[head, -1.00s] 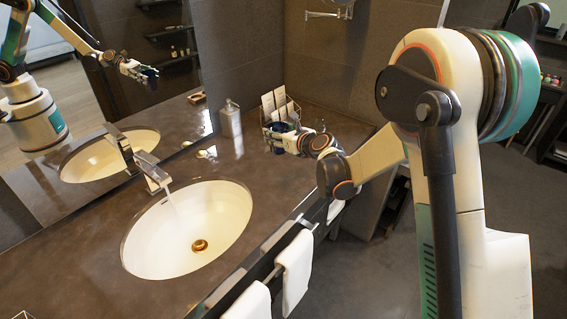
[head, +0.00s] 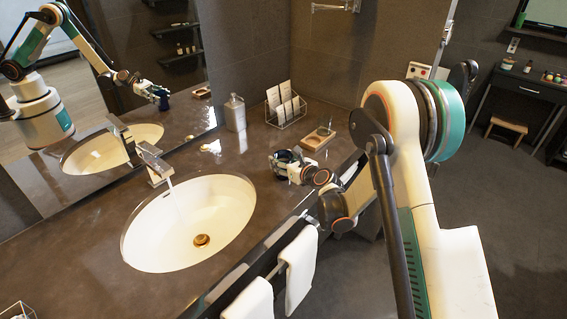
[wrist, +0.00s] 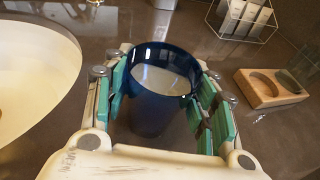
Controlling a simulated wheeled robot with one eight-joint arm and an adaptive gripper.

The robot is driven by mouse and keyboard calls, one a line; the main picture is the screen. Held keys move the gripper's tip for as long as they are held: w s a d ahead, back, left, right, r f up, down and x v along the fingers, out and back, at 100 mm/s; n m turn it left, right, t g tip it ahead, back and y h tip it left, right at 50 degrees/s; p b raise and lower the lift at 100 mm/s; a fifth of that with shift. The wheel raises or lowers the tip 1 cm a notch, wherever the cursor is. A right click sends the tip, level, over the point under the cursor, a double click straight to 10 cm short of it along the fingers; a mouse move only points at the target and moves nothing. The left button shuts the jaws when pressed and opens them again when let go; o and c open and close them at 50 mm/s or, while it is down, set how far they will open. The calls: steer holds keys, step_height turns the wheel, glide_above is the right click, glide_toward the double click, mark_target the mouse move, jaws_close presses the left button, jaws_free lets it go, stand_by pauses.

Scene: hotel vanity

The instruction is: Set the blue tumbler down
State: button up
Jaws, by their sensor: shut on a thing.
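The blue tumbler (wrist: 155,105) is upright between the green-padded fingers of my gripper (wrist: 165,110) in the wrist view. The fingers are shut on it from both sides, and its open rim faces up. In the head view my gripper (head: 287,163) is low over the dark countertop (head: 245,165), right of the sink, and hides most of the tumbler. I cannot tell whether the tumbler's base touches the counter.
The white sink (head: 190,225) with running tap (head: 153,163) is on the left. Behind are a soap dispenser (head: 235,113) and a wire rack of cards (head: 285,105). A wooden holder (head: 317,138) sits right of the gripper. Some bare counter lies between them.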

steer(key=shift+s+r, duration=0.1)
steer(key=shift+f, duration=0.2)
steer(key=o, duration=1.1)
steer(key=shift+o, duration=0.2)
steer(key=shift+r, duration=0.2)
